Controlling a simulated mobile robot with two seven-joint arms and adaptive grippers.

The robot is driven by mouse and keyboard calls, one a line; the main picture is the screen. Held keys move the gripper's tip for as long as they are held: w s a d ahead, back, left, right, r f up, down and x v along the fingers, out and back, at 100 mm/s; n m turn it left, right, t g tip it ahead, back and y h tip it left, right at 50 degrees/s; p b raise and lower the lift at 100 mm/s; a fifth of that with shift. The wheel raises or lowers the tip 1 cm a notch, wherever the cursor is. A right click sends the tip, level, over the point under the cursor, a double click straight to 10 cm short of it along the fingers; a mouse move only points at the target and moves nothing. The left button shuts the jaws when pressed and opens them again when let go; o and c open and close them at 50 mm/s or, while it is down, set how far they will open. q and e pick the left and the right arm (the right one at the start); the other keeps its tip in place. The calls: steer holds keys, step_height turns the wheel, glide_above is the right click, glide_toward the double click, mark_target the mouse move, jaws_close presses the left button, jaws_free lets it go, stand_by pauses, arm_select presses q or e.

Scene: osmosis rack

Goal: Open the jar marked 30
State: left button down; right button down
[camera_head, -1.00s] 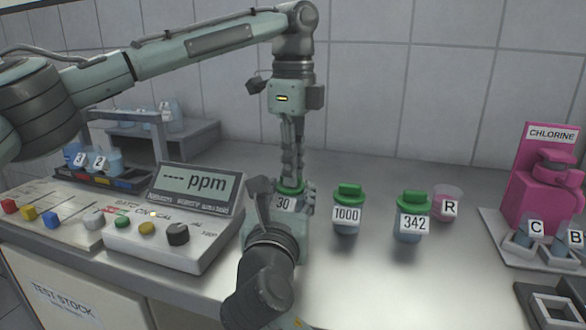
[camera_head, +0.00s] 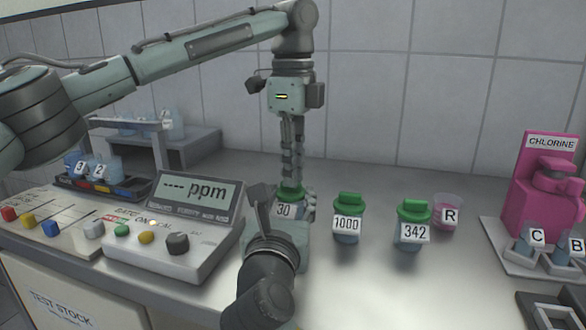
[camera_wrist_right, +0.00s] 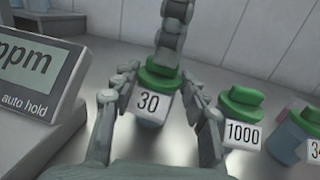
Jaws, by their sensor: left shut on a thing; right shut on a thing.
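The jar marked 30 (camera_head: 283,211) stands on the metal counter, with a green lid (camera_head: 291,190) on it. My left gripper (camera_head: 291,180) comes straight down from above and is shut on the green lid. My right gripper (camera_wrist_right: 160,112) is shut around the body of the jar from the front, a finger on each side of the 30 label in the right wrist view. In the head view my right wrist hides the lower part of the jar. The lid also shows in the right wrist view (camera_wrist_right: 159,76), sitting on the jar.
The jar marked 1000 (camera_head: 347,225) and the jar marked 342 (camera_head: 413,232), both green-lidded, stand to the right. A pink cup R (camera_head: 447,212) is behind them. The ppm meter (camera_head: 185,225) is close on the left. A pink chlorine stand (camera_head: 545,180) is at far right.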

arm_select(q)
steer(key=shift+r+t+h, duration=0.3)
steer(key=shift+r+t, duration=0.4)
arm_select(e)
steer(key=shift+f, duration=0.55)
arm_select(q)
steer(key=shift+f, duration=0.15)
arm_select(e)
steer(key=shift+r, duration=0.1)
arm_select(q)
steer(key=shift+r+g, duration=0.55)
steer(key=shift+g, duration=0.05)
arm_select(e)
steer(key=shift+r, duration=0.15)
arm_select(q)
steer(key=shift+r, duration=0.2)
steer(key=shift+r, duration=0.95)
